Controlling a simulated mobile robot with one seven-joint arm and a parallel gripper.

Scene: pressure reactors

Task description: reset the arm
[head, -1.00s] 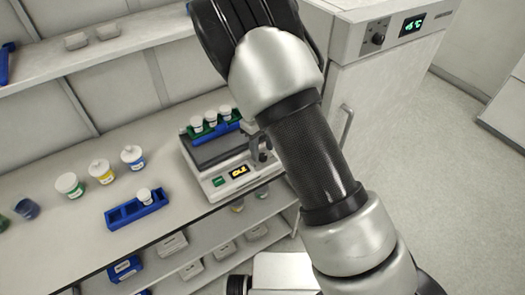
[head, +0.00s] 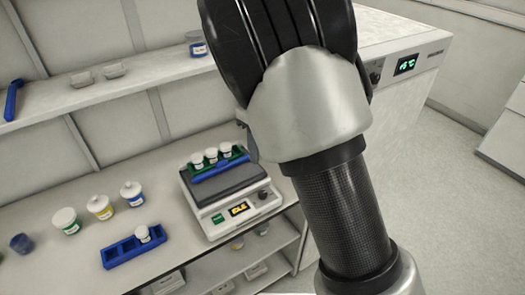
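My arm fills the right middle of the head view, with its black and silver links running from the top down to the bottom edge. My gripper is not visible in this view. The arm stands in front of the bench and hides part of the white cabinet behind it.
A white shaker (head: 238,208) on the bench carries a green rack (head: 235,155) with several white-capped vials. A blue rack (head: 120,252) holds one vial. Jars with green (head: 66,221), yellow (head: 101,207) and blue (head: 132,193) labels stand nearby. A cabinet (head: 425,75) stands at right.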

